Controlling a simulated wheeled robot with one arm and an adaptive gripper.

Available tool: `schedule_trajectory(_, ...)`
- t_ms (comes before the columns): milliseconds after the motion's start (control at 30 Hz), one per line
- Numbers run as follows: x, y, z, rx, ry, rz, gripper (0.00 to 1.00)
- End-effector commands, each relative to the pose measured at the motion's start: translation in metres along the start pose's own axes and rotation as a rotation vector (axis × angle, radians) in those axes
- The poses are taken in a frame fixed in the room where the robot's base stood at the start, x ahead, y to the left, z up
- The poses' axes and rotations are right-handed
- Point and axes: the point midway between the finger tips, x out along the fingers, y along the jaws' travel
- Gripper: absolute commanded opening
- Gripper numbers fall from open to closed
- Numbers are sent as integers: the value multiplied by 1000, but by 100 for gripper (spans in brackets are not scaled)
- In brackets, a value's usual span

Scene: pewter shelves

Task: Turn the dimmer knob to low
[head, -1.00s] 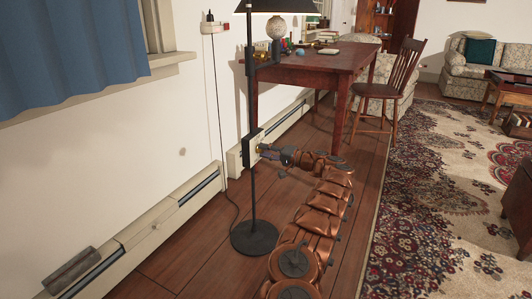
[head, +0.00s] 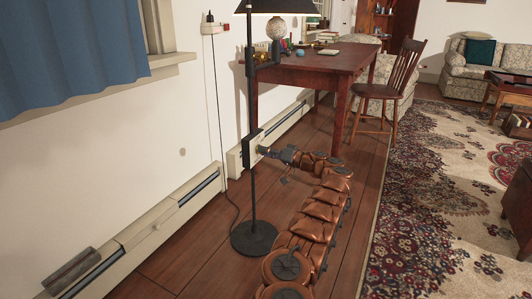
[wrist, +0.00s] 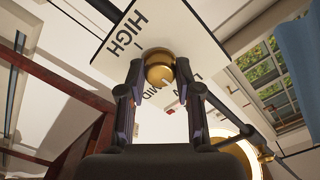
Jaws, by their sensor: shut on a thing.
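The brass dimmer knob (wrist: 158,72) sits on a white plate (wrist: 112,48) in the wrist view. HIGH reads clearly on the plate; MID and part of LOW show beyond the knob, partly hidden by it and a finger. My gripper (wrist: 160,76) is shut on the knob, one finger on each side. I cannot clearly tell which label the knob points to. In the head view, the dimmer box (head: 249,150) is on the black pole of the floor lamp (head: 251,195), and my gripper (head: 266,151) reaches it from the right.
The lamp's round base (head: 254,238) stands on the wood floor. A wooden table (head: 315,65) and chair (head: 382,88) stand behind my arm. A baseboard heater (head: 165,220) runs along the left wall. A patterned rug (head: 430,200) lies to the right.

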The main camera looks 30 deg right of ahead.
Motion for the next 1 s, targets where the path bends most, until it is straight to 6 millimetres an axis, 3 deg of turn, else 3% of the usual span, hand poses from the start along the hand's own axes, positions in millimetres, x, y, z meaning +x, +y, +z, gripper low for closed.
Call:
schedule_trajectory(267,0,0,-1,-1,2,1,0)
schedule_trajectory(300,0,0,-1,-1,2,1,35)
schedule_trajectory(533,0,0,0,0,0,0,59)
schedule_trajectory(867,-1,0,0,0,0,0,59)
schedule_trajectory(1000,-11,0,0,0,0,-1,59)
